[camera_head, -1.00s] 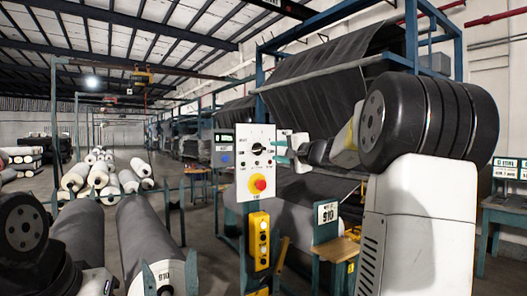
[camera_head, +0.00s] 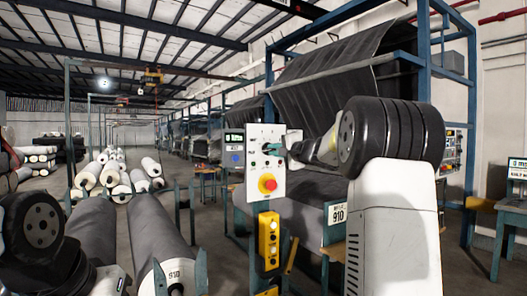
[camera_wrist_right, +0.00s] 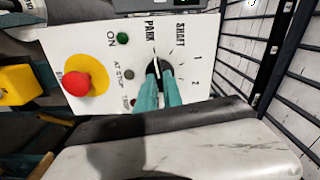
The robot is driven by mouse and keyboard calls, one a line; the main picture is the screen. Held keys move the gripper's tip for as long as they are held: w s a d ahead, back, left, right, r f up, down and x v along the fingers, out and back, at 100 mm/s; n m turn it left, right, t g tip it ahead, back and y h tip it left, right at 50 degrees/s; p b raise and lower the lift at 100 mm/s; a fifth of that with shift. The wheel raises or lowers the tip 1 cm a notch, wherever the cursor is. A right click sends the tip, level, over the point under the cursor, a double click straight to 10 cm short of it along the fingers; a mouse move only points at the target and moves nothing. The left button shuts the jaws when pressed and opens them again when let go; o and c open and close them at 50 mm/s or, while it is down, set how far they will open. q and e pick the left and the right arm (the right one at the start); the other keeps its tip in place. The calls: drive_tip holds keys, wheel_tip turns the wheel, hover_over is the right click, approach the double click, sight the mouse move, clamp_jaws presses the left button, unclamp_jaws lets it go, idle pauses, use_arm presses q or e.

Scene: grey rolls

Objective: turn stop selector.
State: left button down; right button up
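The stop selector is a round black knob (camera_wrist_right: 166,72) with a pale pointer line, on a white control panel (camera_head: 252,181). Printed words PARK and SHAFT and numbers 1 and 2 stand around it in the right wrist view. My right gripper (camera_wrist_right: 160,88) has its two teal fingers at the knob, one on each side of its middle, with a narrow gap between them. Whether they press on it is not clear. In the head view the right gripper (camera_head: 276,149) partly hides the knob. My left gripper is out of view; only part of my left arm shows at lower left.
Below the selector is a red stop button (camera_head: 267,183) on yellow; it also shows in the wrist view (camera_wrist_right: 77,83). A yellow button box (camera_head: 268,240) hangs under the panel. Large grey rolls (camera_head: 150,235) lie at left. A blue loom frame stands behind the panel.

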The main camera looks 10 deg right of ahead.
clamp_jaws()
drive_tip(key=shift+m, duration=0.3)
drive_tip(key=m, duration=0.5)
drive_tip(key=shift+f, duration=0.1)
drive_tip(key=m, duration=0.6)
drive_tip(key=shift+m, duration=0.3)
drive_tip(key=m, duration=1.1)
drive_tip(key=shift+m, duration=0.4)
